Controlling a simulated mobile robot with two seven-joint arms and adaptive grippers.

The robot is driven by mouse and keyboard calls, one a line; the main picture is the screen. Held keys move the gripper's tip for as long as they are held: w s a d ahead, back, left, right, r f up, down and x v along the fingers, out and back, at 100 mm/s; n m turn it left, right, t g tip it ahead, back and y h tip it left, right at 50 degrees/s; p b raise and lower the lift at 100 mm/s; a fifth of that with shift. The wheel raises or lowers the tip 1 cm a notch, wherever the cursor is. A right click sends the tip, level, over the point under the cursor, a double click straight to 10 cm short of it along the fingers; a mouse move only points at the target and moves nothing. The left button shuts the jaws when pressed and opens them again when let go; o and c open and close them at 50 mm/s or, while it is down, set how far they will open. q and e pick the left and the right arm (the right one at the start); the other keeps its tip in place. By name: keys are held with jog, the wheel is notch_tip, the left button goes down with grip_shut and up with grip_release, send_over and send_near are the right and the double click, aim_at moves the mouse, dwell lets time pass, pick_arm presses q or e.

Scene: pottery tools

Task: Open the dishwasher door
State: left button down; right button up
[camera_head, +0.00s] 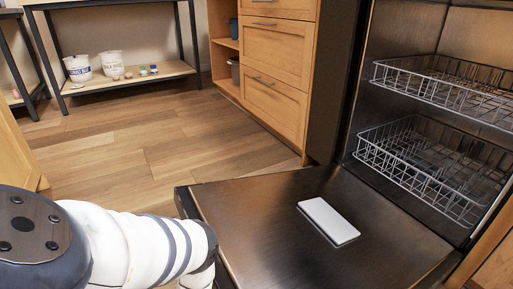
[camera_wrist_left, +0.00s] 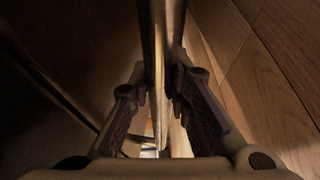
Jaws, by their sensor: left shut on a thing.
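The dishwasher door (camera_head: 275,225) is swung down and lies nearly flat in front of the dishwasher's open cavity (camera_head: 405,75). A white rectangular piece (camera_head: 328,221) is on its inner face. In the left wrist view, my left gripper (camera_wrist_left: 160,90) has its two fingers on either side of a long, thin edge of the door (camera_wrist_left: 158,40) and is shut on it. In the head view my left arm comes in at the lower left, beside the door's outer end; the gripper itself is hidden there. My right gripper is in neither view.
Inside the dishwasher are an upper wire rack (camera_head: 450,85) and a lower wire rack (camera_head: 425,170). A wooden drawer cabinet (camera_head: 275,85) stands left of it. Wooden floor (camera_head: 140,160) is clear toward a shelf (camera_head: 130,80) holding white buckets.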

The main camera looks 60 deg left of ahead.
pick_arm(q)
jog(key=shift+f, duration=0.3)
jog(key=c, duration=1.5)
grip_release()
jog(key=v, duration=1.2)
